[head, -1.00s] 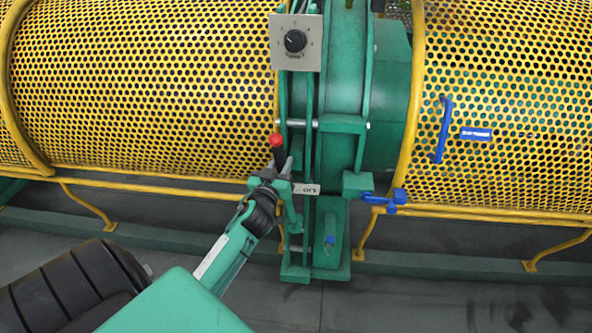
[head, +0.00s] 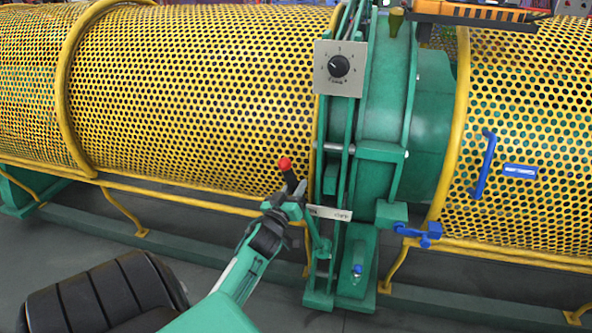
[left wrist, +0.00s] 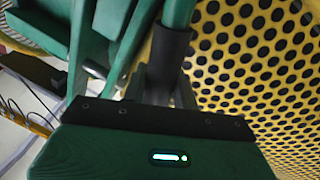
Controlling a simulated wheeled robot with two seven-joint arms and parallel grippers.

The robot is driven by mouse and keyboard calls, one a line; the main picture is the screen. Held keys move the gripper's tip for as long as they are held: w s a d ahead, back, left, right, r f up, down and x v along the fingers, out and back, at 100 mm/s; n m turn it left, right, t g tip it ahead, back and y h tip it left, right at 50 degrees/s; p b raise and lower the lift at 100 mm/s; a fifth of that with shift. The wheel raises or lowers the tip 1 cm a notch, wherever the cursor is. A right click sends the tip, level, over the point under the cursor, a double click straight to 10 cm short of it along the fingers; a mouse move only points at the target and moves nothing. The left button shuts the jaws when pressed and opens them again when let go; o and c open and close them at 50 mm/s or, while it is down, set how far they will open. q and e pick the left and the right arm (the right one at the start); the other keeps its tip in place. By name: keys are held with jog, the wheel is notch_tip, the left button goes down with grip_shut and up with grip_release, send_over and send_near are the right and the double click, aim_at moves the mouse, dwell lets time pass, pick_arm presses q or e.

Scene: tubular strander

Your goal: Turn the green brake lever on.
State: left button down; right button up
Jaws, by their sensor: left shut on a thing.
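The green brake lever (head: 312,232) rises from the lower front of the green frame. It leans to the left and ends in a black grip with a red ball knob (head: 285,163). My left gripper (head: 291,190) is shut on the lever at the black grip, just below the knob. In the left wrist view the black sleeve on the green rod (left wrist: 170,50) runs down to my left gripper (left wrist: 165,90), whose fingers are dark and partly hidden. A pale label plate (head: 330,213) lies right of the gripper; its lettering is too small to read surely. My right gripper is out of view.
Yellow perforated guards (head: 200,100) stand close behind the lever, also in the left wrist view (left wrist: 250,60). A dial box (head: 339,67) sits above. A blue handle (head: 484,165) and a blue latch (head: 425,234) are to the right. Open floor lies in front.

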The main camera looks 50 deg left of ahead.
pick_arm(q)
jog(key=c, duration=1.3)
grip_release()
jog(key=shift+s+a+f, duration=0.1)
jog(key=shift+s+a, duration=0.05)
jog(key=shift+a, duration=0.1)
jog(key=shift+o, duration=0.9)
jog(key=shift+a, duration=0.1)
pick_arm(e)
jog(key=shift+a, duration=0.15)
pick_arm(q)
jog(key=shift+s+d, duration=0.25)
jog(key=v, duration=1.3)
jog(key=shift+p, duration=0.35)
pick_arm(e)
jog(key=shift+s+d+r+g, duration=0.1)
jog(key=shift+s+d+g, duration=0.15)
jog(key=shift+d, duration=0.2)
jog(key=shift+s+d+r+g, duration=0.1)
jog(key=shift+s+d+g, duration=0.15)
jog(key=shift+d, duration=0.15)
pick_arm(q)
jog(key=shift+s, duration=0.15)
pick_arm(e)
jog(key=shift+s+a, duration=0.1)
